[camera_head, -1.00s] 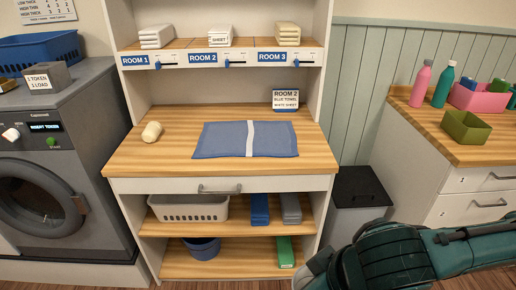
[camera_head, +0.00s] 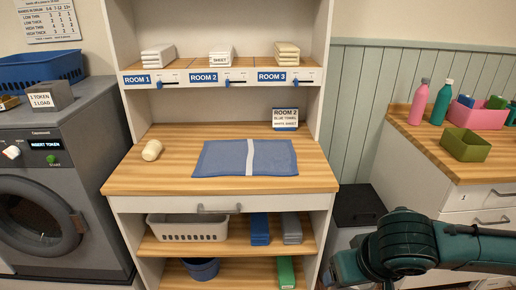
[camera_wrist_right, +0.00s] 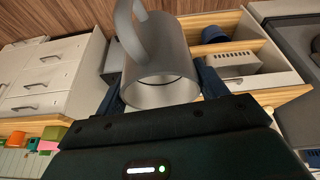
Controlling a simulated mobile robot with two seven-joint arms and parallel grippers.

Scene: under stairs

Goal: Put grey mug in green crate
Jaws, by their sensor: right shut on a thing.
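The grey mug (camera_wrist_right: 165,60) is in the right wrist view, between the blue fingers of my right gripper (camera_wrist_right: 160,86), which is shut on it. Its open rim faces the wrist camera and its handle points to the top of that picture. In the head view my right arm comes in at the lower right; the mug does not show there. The green crate (camera_head: 466,147), a small olive open box, stands on the wooden counter at the right, farther back than my right arm. Its inside looks empty. My left gripper is not in view.
The counter (camera_head: 425,135) also holds a pink crate (camera_head: 482,116) with things in it and two bottles (camera_head: 441,101). A dark bin (camera_head: 358,207) stands below, left of the counter's cabinet. The central table (camera_head: 150,180) holds a folded blue towel (camera_head: 245,158).

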